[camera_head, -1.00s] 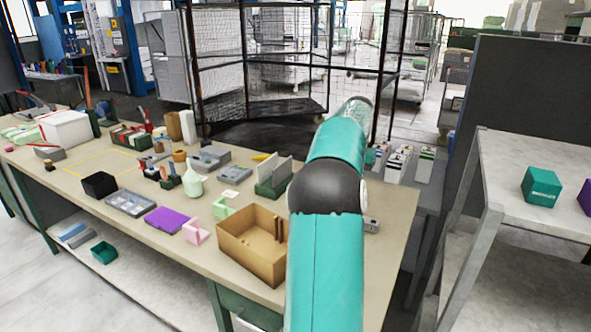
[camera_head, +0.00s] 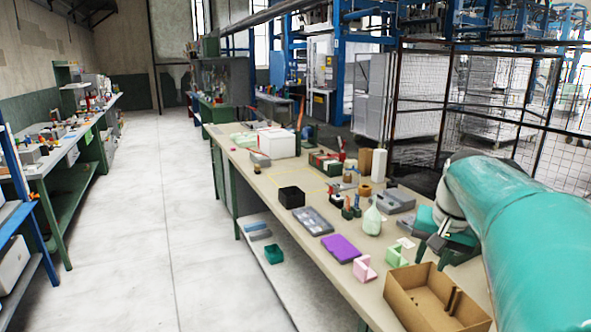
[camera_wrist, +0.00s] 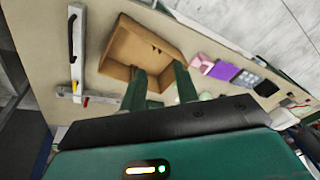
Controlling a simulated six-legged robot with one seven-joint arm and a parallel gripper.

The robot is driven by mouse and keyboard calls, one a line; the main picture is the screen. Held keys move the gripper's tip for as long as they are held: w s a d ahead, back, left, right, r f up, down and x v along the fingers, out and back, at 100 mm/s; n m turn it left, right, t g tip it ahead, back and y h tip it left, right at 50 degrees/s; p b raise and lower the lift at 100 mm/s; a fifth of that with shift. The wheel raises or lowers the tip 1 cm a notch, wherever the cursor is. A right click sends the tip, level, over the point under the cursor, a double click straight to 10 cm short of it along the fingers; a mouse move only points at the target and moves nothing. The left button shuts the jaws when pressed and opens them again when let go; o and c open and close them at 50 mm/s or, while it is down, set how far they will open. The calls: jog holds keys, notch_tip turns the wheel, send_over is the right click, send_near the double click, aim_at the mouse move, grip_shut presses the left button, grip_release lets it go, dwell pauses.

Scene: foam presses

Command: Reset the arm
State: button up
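My teal arm (camera_head: 530,215) fills the right side of the head view. It reaches over the right part of the long workbench (camera_head: 262,187). Its far end is partly hidden behind its own links. In the wrist view my gripper (camera_wrist: 160,76) shows two dark green fingers with a gap between them. Nothing is held between them. Beyond the fingers is the open cardboard box (camera_wrist: 147,48), which also stands at the bench's near right part in the head view (camera_head: 412,305).
The bench carries a purple pad (camera_head: 340,248), a pink block (camera_head: 364,270), a black bin (camera_head: 291,197), a pale bottle (camera_head: 371,220) and a white box (camera_head: 279,142). A wire cage (camera_head: 470,110) stands behind it. A clear floor aisle (camera_head: 160,200) runs left of the bench.

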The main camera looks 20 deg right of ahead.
jog(key=s+a+f+n+t, duration=0.1)
jog(key=s+a+f+n, duration=0.1)
jog(key=a, duration=0.7)
jog(key=s+a+f+n+t, duration=0.1)
jog(key=s+a+f+n, duration=0.1)
jog(key=s+a, duration=0.3)
jog(key=s+a+f+n, duration=0.3)
jog(key=s+a+n, duration=0.1)
jog(key=a, duration=0.8)
jog(key=shift+a+n+t+y, duration=0.3)
jog(key=shift+t, duration=0.1)
